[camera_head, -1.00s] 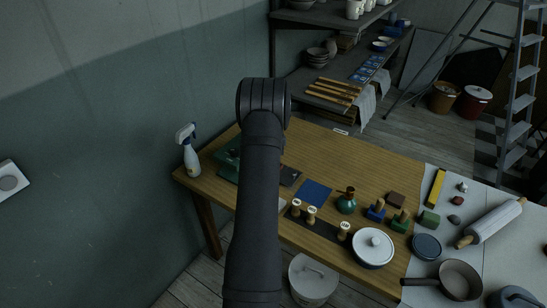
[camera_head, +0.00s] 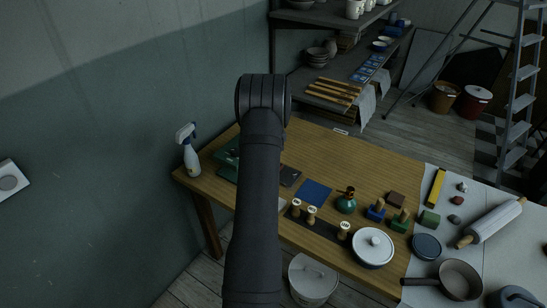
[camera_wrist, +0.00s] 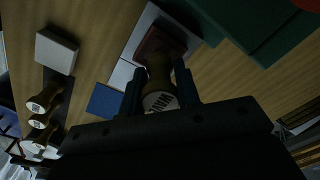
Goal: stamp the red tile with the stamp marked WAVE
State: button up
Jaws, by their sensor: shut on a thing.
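My gripper (camera_wrist: 160,92) is shut on a wooden-handled stamp (camera_wrist: 159,72) in the wrist view. Lettering on its pale end cap faces the camera upside down and appears to read WAVE. A dark red square (camera_wrist: 172,42), which looks like the red tile, lies on a pale sheet (camera_wrist: 141,37) just beyond the stamp's far end. I cannot tell whether the stamp touches it. In the head view my arm hides the gripper and the held stamp.
A blue tile (camera_head: 313,193) lies nearby. Three other stamps (camera_head: 311,212) stand on a dark strip. A green bottle (camera_head: 346,203), a lidded white pot (camera_head: 373,247) and small blocks stand to the right. A spray bottle (camera_head: 188,152) stands at the left corner.

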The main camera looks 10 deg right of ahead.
jog(key=shift+r, duration=2.45)
